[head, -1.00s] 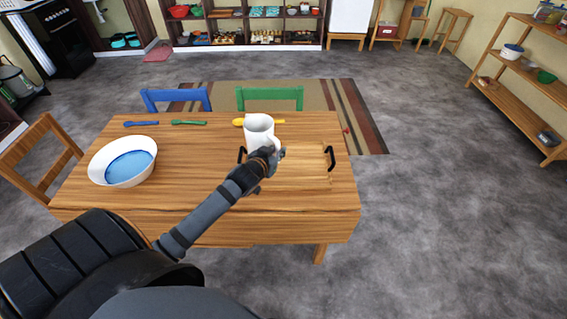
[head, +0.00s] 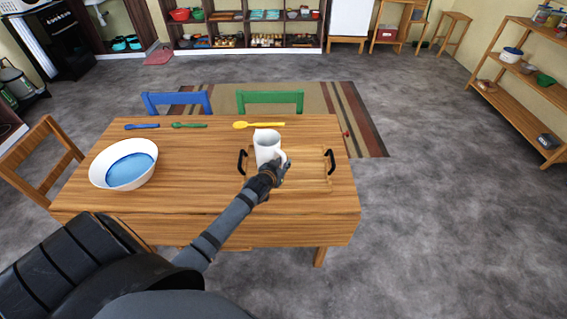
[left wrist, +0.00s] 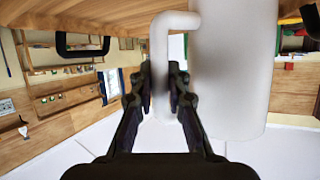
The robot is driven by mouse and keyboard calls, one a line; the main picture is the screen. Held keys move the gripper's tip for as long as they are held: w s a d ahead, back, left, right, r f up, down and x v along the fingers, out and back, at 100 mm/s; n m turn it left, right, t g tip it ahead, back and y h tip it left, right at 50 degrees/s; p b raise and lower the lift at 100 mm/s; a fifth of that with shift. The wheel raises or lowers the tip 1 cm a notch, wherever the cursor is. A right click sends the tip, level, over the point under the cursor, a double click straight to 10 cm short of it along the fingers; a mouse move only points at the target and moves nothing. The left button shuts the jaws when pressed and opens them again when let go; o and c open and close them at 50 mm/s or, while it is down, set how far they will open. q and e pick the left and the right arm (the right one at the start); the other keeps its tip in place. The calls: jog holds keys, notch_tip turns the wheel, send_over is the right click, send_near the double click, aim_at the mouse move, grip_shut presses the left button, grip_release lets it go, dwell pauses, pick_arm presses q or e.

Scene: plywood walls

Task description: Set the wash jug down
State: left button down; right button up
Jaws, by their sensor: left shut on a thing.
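The white wash jug (head: 267,146) is upright over the left part of the wooden tray (head: 310,176), which has two black handles. My left gripper (head: 275,170) is shut on the jug's handle, on the near right side of the jug. In the left wrist view the gripper's fingers (left wrist: 161,90) sit either side of the white handle, and the jug's body (left wrist: 232,75) is just to the right. The jug's base is too hidden to tell whether it touches the tray. My right gripper is not in view.
The tray lies on the wooden table (head: 200,190). A white basin with blue inside (head: 124,164) stands at the left. Blue (head: 142,126), green (head: 189,125) and yellow (head: 258,125) utensils lie along the back edge. The tray's right part is clear.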

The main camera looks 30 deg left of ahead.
pick_arm(q)
jog(key=c, duration=1.3)
grip_release()
jog(key=shift+f, duration=0.15)
jog(key=shift+s+r, duration=0.1)
jog(key=shift+r, duration=0.15)
jog(key=v, duration=1.2)
jog(key=shift+f, duration=0.15)
